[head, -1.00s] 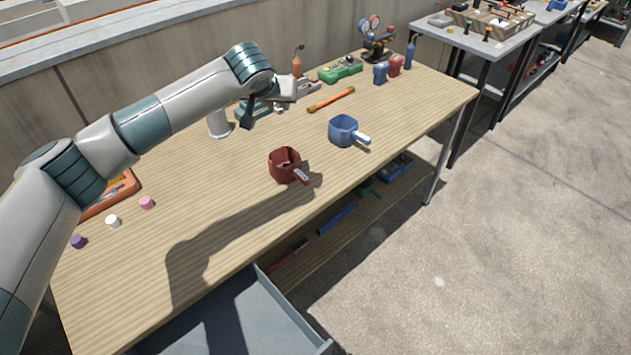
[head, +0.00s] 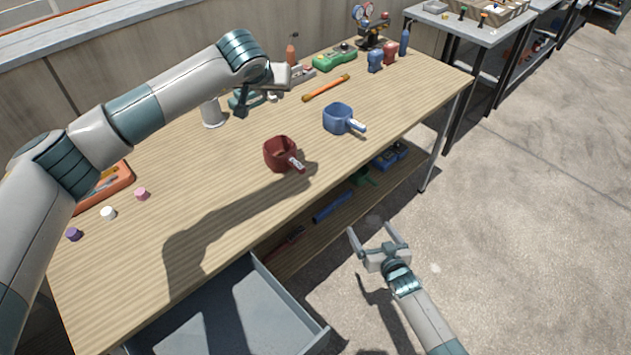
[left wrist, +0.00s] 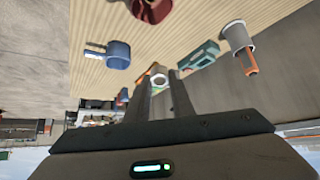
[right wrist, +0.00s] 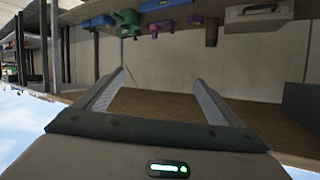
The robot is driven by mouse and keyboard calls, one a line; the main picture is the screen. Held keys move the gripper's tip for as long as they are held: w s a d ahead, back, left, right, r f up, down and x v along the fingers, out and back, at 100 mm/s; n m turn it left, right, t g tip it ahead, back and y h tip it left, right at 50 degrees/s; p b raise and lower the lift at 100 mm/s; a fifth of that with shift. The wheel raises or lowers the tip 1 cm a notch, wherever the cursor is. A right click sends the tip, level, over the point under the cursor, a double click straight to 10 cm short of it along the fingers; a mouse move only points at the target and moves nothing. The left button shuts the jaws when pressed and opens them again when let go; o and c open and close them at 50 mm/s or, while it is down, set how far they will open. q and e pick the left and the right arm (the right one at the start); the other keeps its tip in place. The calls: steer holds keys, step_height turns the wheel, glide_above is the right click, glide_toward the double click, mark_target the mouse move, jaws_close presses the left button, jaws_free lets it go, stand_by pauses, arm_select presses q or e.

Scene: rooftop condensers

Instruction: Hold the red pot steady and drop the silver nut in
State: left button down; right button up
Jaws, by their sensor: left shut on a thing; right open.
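The red pot (head: 276,152) stands upright on the wooden table near its front edge, its handle pointing right toward that edge. Its edge also shows at the top of the left wrist view (left wrist: 152,9). My left gripper (head: 240,112) is above the table, behind and left of the red pot. It is shut on the silver nut (left wrist: 158,80), a pale ring between the fingertips in the left wrist view; I cannot make the nut out in the head view. My right gripper (head: 374,232) is open and empty, off the table's front, lower right of the pot.
A blue pot (head: 338,119) stands right of the red one. An orange-handled bar (head: 326,88), a green tool (head: 335,58) and a white cylinder (head: 212,113) are farther back. An open drawer (head: 225,315) juts out in front. A lower shelf (right wrist: 255,115) holds tools.

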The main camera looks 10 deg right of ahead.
steer(key=w+a+r+t+y, duration=0.1)
steer(key=w+r+t, duration=0.1)
steer(key=w+r, duration=0.5)
steer(key=w+a+r+t+y, duration=0.1)
steer(key=w+r+t, duration=0.1)
steer(key=r, duration=0.9)
steer(key=n+g+y, duration=0.3)
steer(key=n+y, duration=0.3)
glide_toward(288, 157)
steer(key=shift+s+d+f, duration=0.4)
steer(key=shift+s+d, duration=0.1)
steer(key=shift+s, duration=0.05)
steer(key=shift+x, duration=6)
steer(key=shift+d, duration=0.1)
steer(key=c, duration=1.2)
